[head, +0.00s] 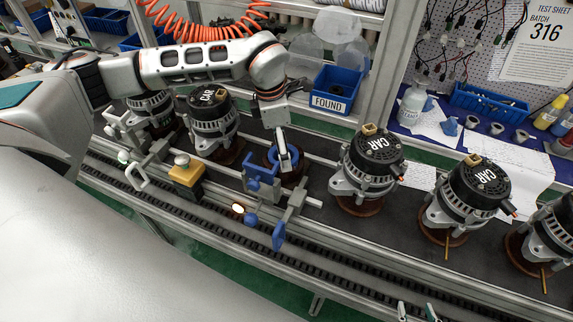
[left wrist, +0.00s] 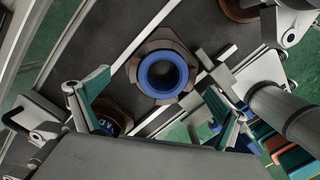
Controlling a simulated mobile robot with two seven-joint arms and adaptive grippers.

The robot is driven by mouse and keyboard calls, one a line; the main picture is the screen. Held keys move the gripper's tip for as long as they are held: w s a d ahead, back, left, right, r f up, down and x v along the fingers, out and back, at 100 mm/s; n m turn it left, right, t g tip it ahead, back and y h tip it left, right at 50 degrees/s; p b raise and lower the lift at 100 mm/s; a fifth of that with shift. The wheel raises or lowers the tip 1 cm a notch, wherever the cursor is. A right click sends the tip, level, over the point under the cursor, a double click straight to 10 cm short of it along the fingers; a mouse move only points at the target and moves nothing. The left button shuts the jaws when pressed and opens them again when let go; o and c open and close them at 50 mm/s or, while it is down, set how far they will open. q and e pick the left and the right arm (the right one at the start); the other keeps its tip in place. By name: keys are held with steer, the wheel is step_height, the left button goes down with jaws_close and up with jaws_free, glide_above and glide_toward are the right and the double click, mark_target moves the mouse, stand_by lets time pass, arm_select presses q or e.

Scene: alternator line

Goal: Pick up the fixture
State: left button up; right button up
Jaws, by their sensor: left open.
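The fixture, a blue ring on a brown base, sits on the dark conveyor. In the head view the ring (head: 287,157) shows between alternators, partly hidden by my left gripper (head: 284,148). In the left wrist view the whole blue ring (left wrist: 162,75) and its brown base (left wrist: 135,65) show near the middle. My left gripper (left wrist: 157,82) is open above it, its teal-padded fingers spread to either side of the base, holding nothing. My right gripper (head: 417,311) shows only as two separated fingertips at the bottom edge of the head view, with nothing visible between them.
Alternators stand on brown bases to the left (head: 212,120) and right (head: 368,165) of the fixture. A metal clamp with blue parts (head: 262,182) and a yellow button box (head: 186,172) stand along the near rail. A blue FOUND bin (head: 336,88) is behind the conveyor.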

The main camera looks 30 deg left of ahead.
arm_select(q)
steer(key=shift+d+f+p, duration=0.2)
steer(key=shift+f, duration=1.15)
steer(key=shift+d+f+p, duration=0.15)
steer(key=shift+f+p, duration=0.05)
steer(key=shift+f, duration=1.15)
steer(key=shift+s, duration=0.1)
steer(key=c, duration=1.7)
steer(key=shift+r, duration=0.1)
steer(key=shift+c, duration=0.3)
